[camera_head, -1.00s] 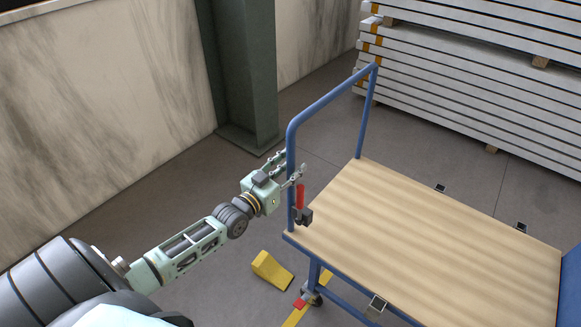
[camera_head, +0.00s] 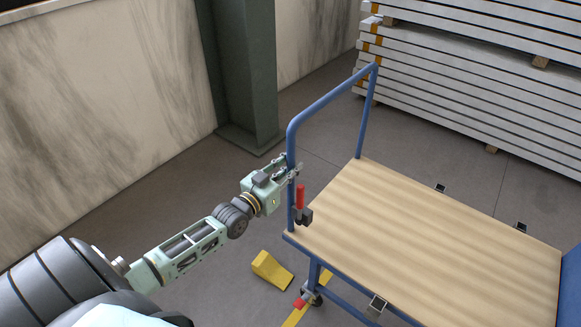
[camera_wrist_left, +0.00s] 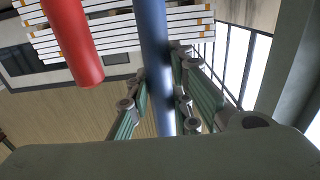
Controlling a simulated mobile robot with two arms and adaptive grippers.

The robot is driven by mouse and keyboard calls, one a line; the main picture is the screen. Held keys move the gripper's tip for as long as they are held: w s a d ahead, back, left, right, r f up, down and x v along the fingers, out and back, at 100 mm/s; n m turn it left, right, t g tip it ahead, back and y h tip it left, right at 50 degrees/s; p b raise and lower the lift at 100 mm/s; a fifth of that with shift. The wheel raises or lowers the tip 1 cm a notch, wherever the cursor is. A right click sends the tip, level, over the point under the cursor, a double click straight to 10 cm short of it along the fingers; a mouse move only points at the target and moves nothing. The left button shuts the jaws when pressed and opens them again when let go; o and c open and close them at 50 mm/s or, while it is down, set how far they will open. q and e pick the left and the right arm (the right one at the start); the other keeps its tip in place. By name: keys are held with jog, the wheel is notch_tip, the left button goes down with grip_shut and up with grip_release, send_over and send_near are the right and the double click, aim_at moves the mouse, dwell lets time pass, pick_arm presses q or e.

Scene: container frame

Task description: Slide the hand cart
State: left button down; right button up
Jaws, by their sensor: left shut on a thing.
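The hand cart has a light wooden deck (camera_head: 430,235) and a blue tubular handle (camera_head: 328,102) at its left end. My left gripper (camera_head: 289,171) is shut on the near upright post of the handle, above the deck. In the left wrist view the blue post (camera_wrist_left: 153,50) runs between the two fingers of the gripper (camera_wrist_left: 162,100). A red clamp lever (camera_head: 300,196) stands beside the post, just below the gripper, and shows as a red cylinder in the left wrist view (camera_wrist_left: 72,40). My right gripper is not in view.
A green column (camera_head: 243,75) stands against the wall. Stacked white panels (camera_head: 480,90) stand behind the cart. Grey floor lies clear between column and cart.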

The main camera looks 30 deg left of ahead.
pick_arm(q)
jog(key=s+d+p, duration=0.1)
jog(key=d+p, duration=0.5)
jog(key=d, duration=1.2)
jog(key=shift+s, duration=0.25)
jog(key=c, duration=1.6)
grip_release()
jog(key=shift+d, duration=0.1)
jog(key=shift+o, duration=0.2)
jog(key=s+a, duration=0.1)
jog(key=s, duration=1.1)
